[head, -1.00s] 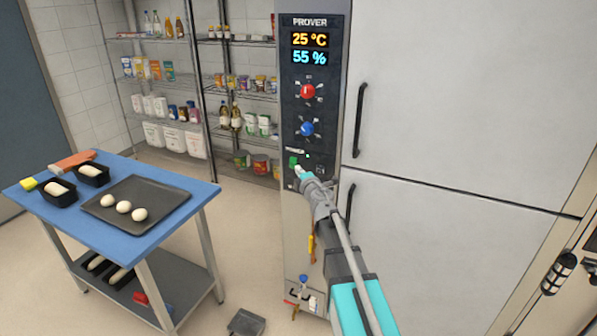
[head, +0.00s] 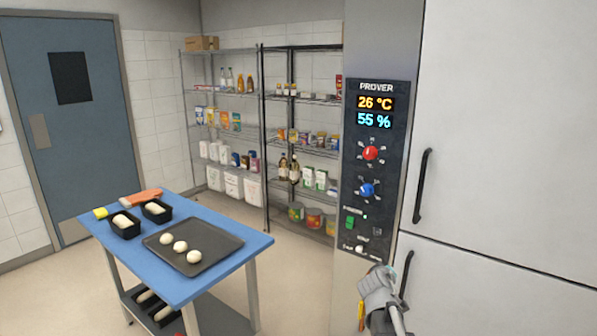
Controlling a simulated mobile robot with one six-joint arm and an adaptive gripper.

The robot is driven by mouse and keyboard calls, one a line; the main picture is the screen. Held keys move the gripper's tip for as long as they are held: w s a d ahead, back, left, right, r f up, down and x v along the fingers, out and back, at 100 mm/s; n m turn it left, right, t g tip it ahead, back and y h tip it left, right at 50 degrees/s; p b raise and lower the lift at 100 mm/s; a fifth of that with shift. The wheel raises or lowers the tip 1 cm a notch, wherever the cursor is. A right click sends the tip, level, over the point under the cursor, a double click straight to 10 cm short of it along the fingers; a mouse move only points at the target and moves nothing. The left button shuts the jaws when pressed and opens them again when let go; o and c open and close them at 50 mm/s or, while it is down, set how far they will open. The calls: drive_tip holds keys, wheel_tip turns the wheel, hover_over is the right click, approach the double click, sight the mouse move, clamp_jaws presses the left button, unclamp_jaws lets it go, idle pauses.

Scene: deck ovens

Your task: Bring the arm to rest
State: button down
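My gripper (head: 377,281) is at the lower middle right of the head view, just below the prover's control panel (head: 373,180). It is seen mostly from behind, so its fingers are hard to make out and I cannot tell whether they are open or shut. Nothing held shows in it. The panel reads 26 °C and 55 %. It has a red knob (head: 370,153), a blue knob (head: 367,190) and a green switch (head: 350,222) with a small lit green light beside it.
The large prover doors (head: 520,120) stand right of the panel, with black handles (head: 422,186). A blue-topped table (head: 185,285) at left bears a dark tray (head: 225,243) with dough balls and loaf tins. Wire shelves (head: 262,100) and a blue door (head: 70,120) stand behind.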

drive_tip(key=s+a+f+m+g+y, duration=0.1)
drive_tip(key=s+a+f+g+y, duration=0.1)
drive_tip(key=s, duration=0.5)
drive_tip(key=s+a+f+m+g+y, duration=0.2)
drive_tip(key=s+a+f+g, duration=0.3)
drive_tip(key=s, duration=0.3)
drive_tip(key=s+a+f+m+g+y, duration=0.1)
drive_tip(key=s+a+f+g+y, duration=0.1)
drive_tip(key=s, duration=0.5)
wheel_tip(320, 180, down, 2)
drive_tip(key=shift+s+a+f+m+g+y, duration=0.15)
drive_tip(key=shift+a+m+g+y, duration=0.15)
drive_tip(key=shift+a+g, duration=0.75)
drive_tip(key=shift+d, duration=0.2)
